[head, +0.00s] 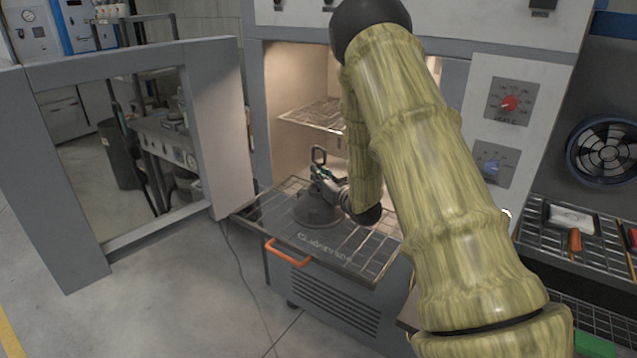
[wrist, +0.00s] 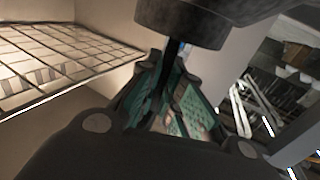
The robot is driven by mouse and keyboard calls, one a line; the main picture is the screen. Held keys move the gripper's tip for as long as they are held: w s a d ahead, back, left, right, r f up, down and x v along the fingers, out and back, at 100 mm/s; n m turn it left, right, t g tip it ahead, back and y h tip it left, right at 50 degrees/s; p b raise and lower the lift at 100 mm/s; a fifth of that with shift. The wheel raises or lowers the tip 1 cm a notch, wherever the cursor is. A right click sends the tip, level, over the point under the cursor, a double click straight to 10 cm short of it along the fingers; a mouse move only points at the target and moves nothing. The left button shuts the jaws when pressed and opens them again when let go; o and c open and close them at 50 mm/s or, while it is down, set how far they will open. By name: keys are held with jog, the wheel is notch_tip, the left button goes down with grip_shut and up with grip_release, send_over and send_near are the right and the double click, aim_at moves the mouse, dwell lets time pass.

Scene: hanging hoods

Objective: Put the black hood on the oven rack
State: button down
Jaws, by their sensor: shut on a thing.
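The black hood (head: 316,211) is a dark bell shape with a loop handle (head: 319,155) on top. In the head view it stands upright over the pulled-out oven rack (head: 255,215); whether its rim touches the wires is hard to tell. My gripper (head: 322,176) reaches in from the right and is shut on the hood's narrow upper part, below the loop. In the wrist view my gripper's teal-padded fingers (wrist: 168,92) close around a thin dark stem, and a dark round part (wrist: 185,22) of the hood fills the top. My arm hides part of the oven.
The oven door (head: 222,130) stands open to the left. An upper rack (head: 312,114) sits inside the lit oven, and it also shows in the wrist view (wrist: 50,62). An orange handle (head: 287,252) juts out below the lower rack. A grated bench (head: 600,250) with tools is at right.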

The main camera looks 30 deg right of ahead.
jog(key=shift+w+f+p, duration=0.1)
jog(key=shift+f+p, duration=0.45)
jog(key=shift+f, duration=1.15)
jog(key=shift+f, duration=0.2)
jog(key=c, duration=1.6)
grip_release()
jog(key=shift+r, duration=0.15)
jog(key=s+b, duration=0.2)
jog(key=s, duration=1)
